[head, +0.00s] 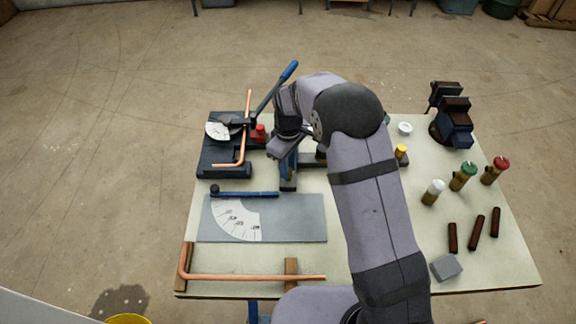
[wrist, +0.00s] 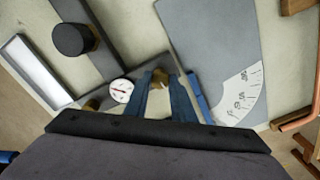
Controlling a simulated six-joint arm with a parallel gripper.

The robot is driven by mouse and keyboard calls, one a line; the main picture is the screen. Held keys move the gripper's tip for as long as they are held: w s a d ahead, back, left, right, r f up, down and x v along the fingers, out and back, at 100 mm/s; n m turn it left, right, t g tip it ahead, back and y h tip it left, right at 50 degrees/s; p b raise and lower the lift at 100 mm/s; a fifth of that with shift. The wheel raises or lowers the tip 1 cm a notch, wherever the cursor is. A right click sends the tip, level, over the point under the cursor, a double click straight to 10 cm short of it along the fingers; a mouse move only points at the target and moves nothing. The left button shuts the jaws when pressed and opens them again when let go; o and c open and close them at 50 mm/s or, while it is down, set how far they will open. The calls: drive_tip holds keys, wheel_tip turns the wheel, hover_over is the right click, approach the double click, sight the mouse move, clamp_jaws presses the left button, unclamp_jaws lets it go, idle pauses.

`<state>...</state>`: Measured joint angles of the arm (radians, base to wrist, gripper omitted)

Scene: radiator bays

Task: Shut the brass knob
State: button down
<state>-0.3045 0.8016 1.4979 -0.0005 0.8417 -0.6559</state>
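The brass knob (wrist: 160,77) shows in the wrist view between the tips of my gripper's two blue fingers. My gripper (wrist: 161,84) has its fingers apart with the knob in the gap; whether they touch it is not clear. A round white gauge with a red needle (wrist: 121,90) sits just left of the fingers. In the head view my gripper (head: 289,172) points down at the middle of the table. The knob is hidden there by the arm and gripper.
A grey plate with an angle scale (head: 295,220) lies in front of my gripper. A pipe bender (head: 210,160) stands at left, its blue-tipped lever (head: 275,90) rising near my arm. A black cap (wrist: 72,39) shows in the wrist view.

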drive_tip(key=shift+m, duration=0.3)
drive_tip(key=m+b, duration=0.1)
drive_tip(key=m, duration=0.8)
drive_tip(key=shift+m+b, duration=0.3)
drive_tip(key=shift+m, duration=0.1)
drive_tip(key=m, duration=0.9)
drive_tip(key=shift+r+b, duration=0.1)
drive_tip(key=shift+b, duration=0.2)
drive_tip(key=c, duration=2.5)
unclamp_jaws()
drive_tip(key=shift+m, duration=0.4)
drive_tip(key=shift+c, duration=0.2)
drive_tip(key=o, duration=1.1)
drive_tip(key=shift+c, duration=0.2)
